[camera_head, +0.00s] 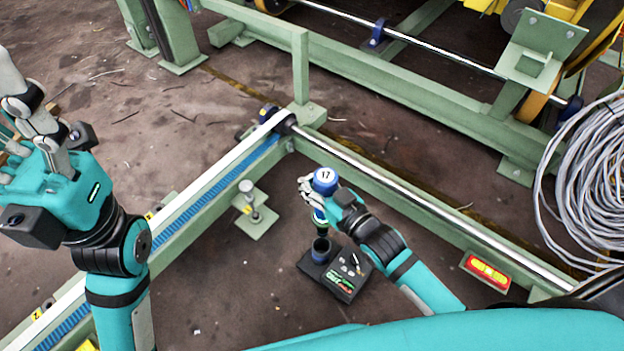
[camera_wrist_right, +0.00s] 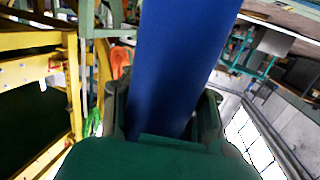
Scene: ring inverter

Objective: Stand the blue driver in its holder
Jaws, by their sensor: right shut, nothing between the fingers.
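The blue driver (camera_head: 325,178) has a round cap marked 17 and looks roughly upright in the head view. Its lower part shows just above or behind the blue cup (camera_head: 320,246) of a dark holder block (camera_head: 341,285); I cannot tell whether its tip is inside. My right gripper (camera_head: 312,192) is shut, right at the driver's upper part, with no grip on it. In the right wrist view, a broad blue shaft (camera_wrist_right: 176,65) rises in front of the fingers. My left gripper (camera_head: 22,125) is at the far left, away from the driver; its opening is unclear.
The holder block also carries small tools. A green rail frame with a steel bar (camera_head: 430,208) runs behind and to the right. A small post on a green plate (camera_head: 252,214) stands left of the driver. Coiled grey cable (camera_head: 590,185) hangs at right.

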